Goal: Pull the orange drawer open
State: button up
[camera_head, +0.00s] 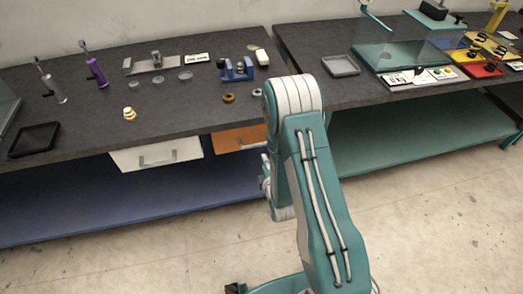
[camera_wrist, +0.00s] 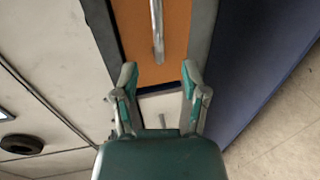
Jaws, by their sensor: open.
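The orange drawer (camera_head: 238,138) is under the left bench in the head view, its right part hidden behind my arm. Its front looks shut. In the wrist view, the orange front (camera_wrist: 177,30) fills the top middle, with a grey bar handle (camera_wrist: 157,32) running down it. My gripper (camera_wrist: 160,72) is open and empty. Its two fingertips are apart, left and right of the handle's lower end. I cannot tell how far they are from the drawer front. In the head view, my arm hides most of the gripper.
A white drawer (camera_head: 157,153) with a handle sits left of the orange one. A blue lower shelf (camera_head: 130,205) runs below both. The left benchtop (camera_head: 190,118) holds small parts and a black tray (camera_head: 34,140). The floor in front is clear.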

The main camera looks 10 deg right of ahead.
aim_at(257, 144)
jog(key=x, duration=1.1)
jog(key=shift+a, duration=0.1)
jog(key=shift+s, duration=0.1)
grip_shut()
